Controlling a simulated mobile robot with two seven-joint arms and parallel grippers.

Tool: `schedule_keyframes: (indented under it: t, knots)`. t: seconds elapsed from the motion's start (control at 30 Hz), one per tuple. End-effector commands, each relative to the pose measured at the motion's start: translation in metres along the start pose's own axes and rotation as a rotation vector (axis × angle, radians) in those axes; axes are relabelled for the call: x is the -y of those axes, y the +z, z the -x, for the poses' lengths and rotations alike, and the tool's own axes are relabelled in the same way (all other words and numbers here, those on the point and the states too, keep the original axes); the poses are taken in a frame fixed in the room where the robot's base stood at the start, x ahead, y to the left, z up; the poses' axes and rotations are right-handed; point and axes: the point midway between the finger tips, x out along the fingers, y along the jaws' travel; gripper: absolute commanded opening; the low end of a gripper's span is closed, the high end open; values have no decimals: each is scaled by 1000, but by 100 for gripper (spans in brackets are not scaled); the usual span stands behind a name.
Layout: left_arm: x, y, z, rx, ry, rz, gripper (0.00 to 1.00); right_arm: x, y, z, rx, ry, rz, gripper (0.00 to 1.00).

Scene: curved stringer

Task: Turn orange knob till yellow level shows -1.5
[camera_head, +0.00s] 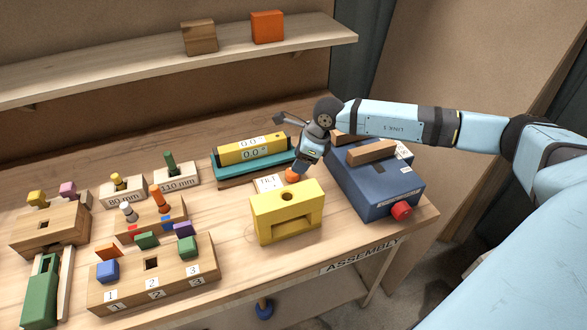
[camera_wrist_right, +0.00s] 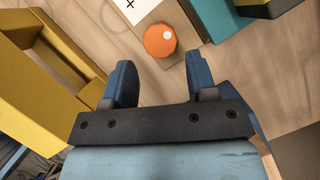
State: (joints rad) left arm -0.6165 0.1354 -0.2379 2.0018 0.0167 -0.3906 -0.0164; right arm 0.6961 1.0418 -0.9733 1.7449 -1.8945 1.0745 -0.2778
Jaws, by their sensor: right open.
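The orange knob (camera_head: 292,176) is on the table behind the yellow block, partly hidden by my right gripper (camera_head: 302,166). In the right wrist view the round orange knob (camera_wrist_right: 160,41), with a pale dot on top, lies just beyond my fingertips (camera_wrist_right: 160,72). The two blue fingers are apart, one to each side of its line, and nothing is between them. The yellow level (camera_head: 231,156) rests on a teal stand (camera_head: 226,172); its labels appear to read 0.0 and 0.0°. A white card marked TILT (camera_head: 268,183) lies beside the knob. My left gripper is not in view.
A yellow block with a hole (camera_head: 260,229) stands in front of the knob. A blue box with a red knob (camera_head: 372,200) stands close to the right. Wooden peg blocks (camera_head: 200,283) fill the left. A shelf (camera_head: 110,75) runs above the back.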

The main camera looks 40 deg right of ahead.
Motion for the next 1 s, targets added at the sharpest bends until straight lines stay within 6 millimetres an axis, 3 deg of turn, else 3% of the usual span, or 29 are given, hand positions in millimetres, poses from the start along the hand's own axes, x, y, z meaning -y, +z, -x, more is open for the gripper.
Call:
schedule_keyframes:
  t: [0.1, 0.3, 0.67, 0.83, 1.0]
  knots:
    - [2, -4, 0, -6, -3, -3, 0, 0, 0, -22, 0, 2, 0, 52]
    - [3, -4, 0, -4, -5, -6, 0, 0, 0, -44, 0, 1, 0, 52]
    - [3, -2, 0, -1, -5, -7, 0, 0, 0, -50, 0, 0, 0, 52]
    - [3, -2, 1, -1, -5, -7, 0, 0, 0, -50, 0, 0, 0, 18]
    - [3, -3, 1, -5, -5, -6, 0, 0, 0, -50, 1, 1, 3, 18]
